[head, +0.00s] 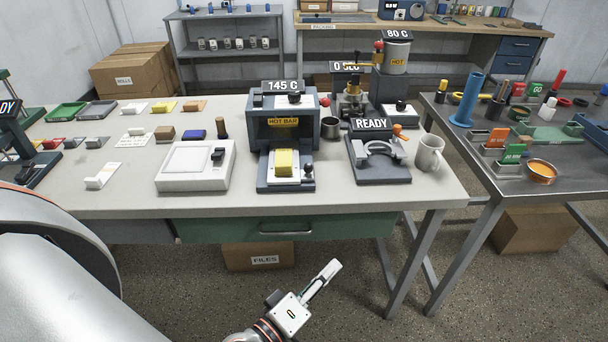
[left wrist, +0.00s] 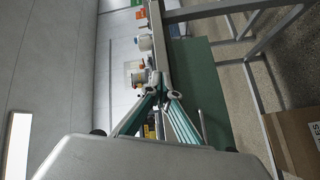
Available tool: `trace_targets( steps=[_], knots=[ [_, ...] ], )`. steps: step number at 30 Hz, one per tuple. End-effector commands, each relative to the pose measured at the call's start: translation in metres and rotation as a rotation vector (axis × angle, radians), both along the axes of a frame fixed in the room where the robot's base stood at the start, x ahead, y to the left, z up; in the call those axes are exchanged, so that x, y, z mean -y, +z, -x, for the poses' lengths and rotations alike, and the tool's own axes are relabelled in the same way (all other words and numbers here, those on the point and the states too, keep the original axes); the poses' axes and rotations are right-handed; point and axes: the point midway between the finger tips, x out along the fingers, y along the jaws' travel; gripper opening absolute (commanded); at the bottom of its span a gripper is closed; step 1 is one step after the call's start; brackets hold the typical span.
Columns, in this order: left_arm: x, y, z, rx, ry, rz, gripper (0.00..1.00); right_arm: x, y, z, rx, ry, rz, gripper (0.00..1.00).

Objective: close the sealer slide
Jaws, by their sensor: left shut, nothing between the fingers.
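The sealer (head: 258,112) is a dark grey press with a "145 C" sign and a "HOT BAR" label, in the middle of the table in the head view. Its slide (head: 284,186) sticks out of the front toward me, so it stands open. A yellow block (head: 284,162) sits on the slide's white plate, and a dark knob (head: 308,169) stands at its right side. My left gripper (head: 333,268) is shut and empty, in front of and below the table edge, apart from the slide. Its closed fingers (left wrist: 163,86) also show in the left wrist view. My right gripper is not in view.
A white device (head: 170,181) stands left of the slide. A "READY" fixture (head: 385,173) and a white mug (head: 429,152) stand to the right. The table's front edge and green drawer (head: 235,228) lie between my gripper and the tabletop.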

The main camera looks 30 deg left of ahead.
Motion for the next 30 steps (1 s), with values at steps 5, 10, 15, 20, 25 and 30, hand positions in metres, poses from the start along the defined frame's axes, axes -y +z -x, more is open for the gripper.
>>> trace_targets(
  steps=[5, 10, 15, 20, 25, 30],
  knots=[
    [-0.044, 0.084, -0.026, 0.081, 0.154, 0.873, 0.00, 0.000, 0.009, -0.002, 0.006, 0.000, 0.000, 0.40],
    [-0.086, 0.094, -0.035, 0.106, 0.275, 1.555, 0.00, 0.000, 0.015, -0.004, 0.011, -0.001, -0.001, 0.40],
    [-0.100, 0.082, -0.037, 0.105, 0.354, 1.912, 0.00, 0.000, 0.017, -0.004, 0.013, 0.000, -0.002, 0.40],
    [-0.104, 0.078, -0.042, 0.104, 0.375, 1.990, 0.00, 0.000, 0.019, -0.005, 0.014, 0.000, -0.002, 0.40],
    [-0.113, 0.079, -0.064, 0.109, 0.374, 1.985, 0.00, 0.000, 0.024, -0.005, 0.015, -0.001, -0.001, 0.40],
    [-0.124, 0.080, -0.096, 0.108, 0.372, 1.982, 0.00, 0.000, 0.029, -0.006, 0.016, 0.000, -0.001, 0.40]
  ],
)
